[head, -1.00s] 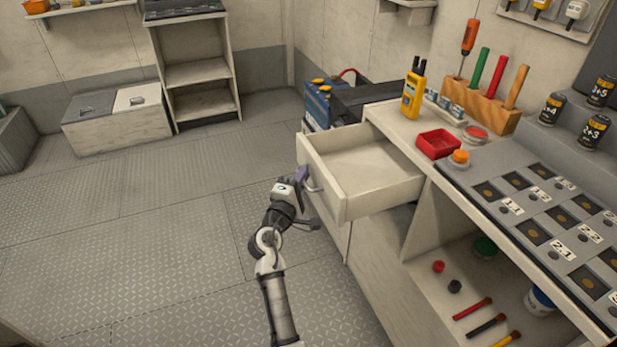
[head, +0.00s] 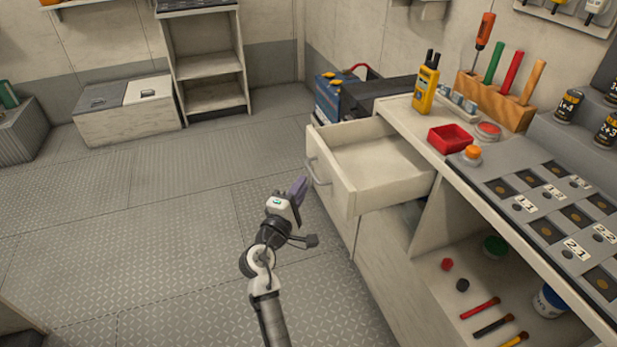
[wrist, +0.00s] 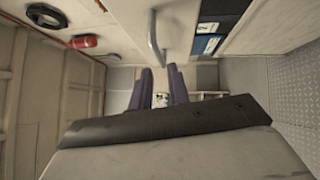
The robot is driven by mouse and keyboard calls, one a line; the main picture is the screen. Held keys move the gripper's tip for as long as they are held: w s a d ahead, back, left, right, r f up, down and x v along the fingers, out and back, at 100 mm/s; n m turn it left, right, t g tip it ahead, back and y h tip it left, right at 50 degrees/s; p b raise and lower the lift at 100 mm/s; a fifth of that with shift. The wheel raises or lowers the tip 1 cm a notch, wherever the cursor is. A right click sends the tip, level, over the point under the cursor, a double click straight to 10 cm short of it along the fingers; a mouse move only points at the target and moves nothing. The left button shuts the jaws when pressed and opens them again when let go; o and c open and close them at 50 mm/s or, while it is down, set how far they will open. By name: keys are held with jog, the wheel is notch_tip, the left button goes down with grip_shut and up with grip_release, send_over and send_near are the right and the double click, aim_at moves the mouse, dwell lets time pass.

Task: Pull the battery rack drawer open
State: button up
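The battery rack drawer (head: 343,184) is a cream drawer that stands pulled out of the bench, its empty inside showing. Its curved grey handle (head: 317,173) is on the front face; the handle also shows in the wrist view (wrist: 153,34), beyond and above the fingers. My gripper (head: 299,188) is just left of and slightly below the handle, apart from it. In the wrist view my gripper's two purple fingers (wrist: 162,84) are spread with a gap and nothing held between them.
The bench top (head: 400,115) holds a yellow meter (head: 426,86), a red tray (head: 450,138) and a wooden tool block (head: 495,100). A blue battery (head: 330,98) stands behind the drawer. An open shelf with brushes lies below the bench. The floor left of my arm is clear.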

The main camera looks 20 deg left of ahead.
jog(key=s+a, duration=0.1)
jog(key=s, duration=0.6)
jog(key=shift+f+b, duration=0.45)
